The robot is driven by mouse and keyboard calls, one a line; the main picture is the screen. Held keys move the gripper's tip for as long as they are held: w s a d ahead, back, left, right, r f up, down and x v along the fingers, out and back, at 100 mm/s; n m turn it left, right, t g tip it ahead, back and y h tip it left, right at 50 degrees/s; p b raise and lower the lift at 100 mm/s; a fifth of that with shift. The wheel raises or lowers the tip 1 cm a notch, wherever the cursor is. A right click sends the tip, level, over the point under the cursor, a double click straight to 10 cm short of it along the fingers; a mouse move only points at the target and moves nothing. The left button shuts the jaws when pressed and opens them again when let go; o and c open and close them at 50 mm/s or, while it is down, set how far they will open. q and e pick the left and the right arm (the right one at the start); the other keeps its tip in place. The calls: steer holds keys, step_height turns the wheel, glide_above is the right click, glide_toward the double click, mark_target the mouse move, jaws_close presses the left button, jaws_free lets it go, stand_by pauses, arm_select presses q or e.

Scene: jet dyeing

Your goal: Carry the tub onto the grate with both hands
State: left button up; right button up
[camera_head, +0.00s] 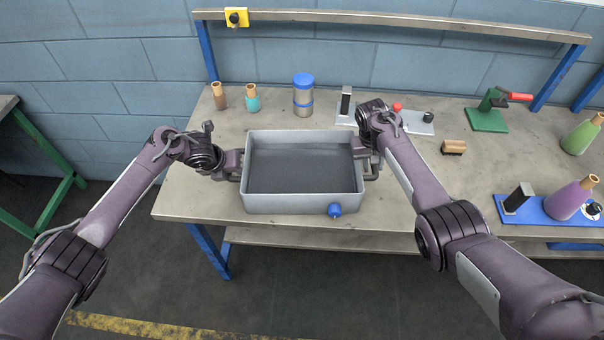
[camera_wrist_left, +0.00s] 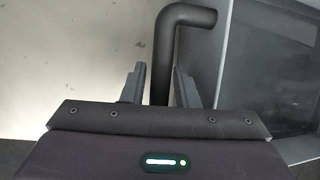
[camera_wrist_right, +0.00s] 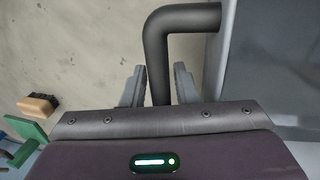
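The tub (camera_head: 292,202) is a grey rectangular box with a dark grey inside and a blue knob (camera_head: 335,210) on its front. It sits level on the workbench. My left gripper (camera_head: 236,165) is at its left handle, and the dark bent handle bar (camera_wrist_left: 184,18) runs between the two fingers. My right gripper (camera_head: 366,158) is at its right handle, and that bar (camera_wrist_right: 183,18) also runs between the fingers. The fingers are close beside both bars. I cannot tell whether they press on them. I cannot make out a grate.
The workbench (camera_head: 410,200) holds two small bottles (camera_head: 236,97) and a blue-lidded jar (camera_head: 303,97) behind the tub. To the right are a brush-like block (camera_head: 453,147), a green clamp stand (camera_head: 488,118) and a blue tray (camera_head: 540,210) with a purple bottle (camera_head: 570,198).

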arm_select(q)
steer(key=shift+w+f, duration=0.15)
steer(key=shift+f, duration=0.2)
arm_select(e)
steer(key=shift+f, duration=0.3)
arm_select(q)
steer(key=shift+c, duration=0.4)
arm_select(e)
steer(key=shift+c, duration=0.4)
arm_select(q)
jaws_close()
arm_select(e)
jaws_close()
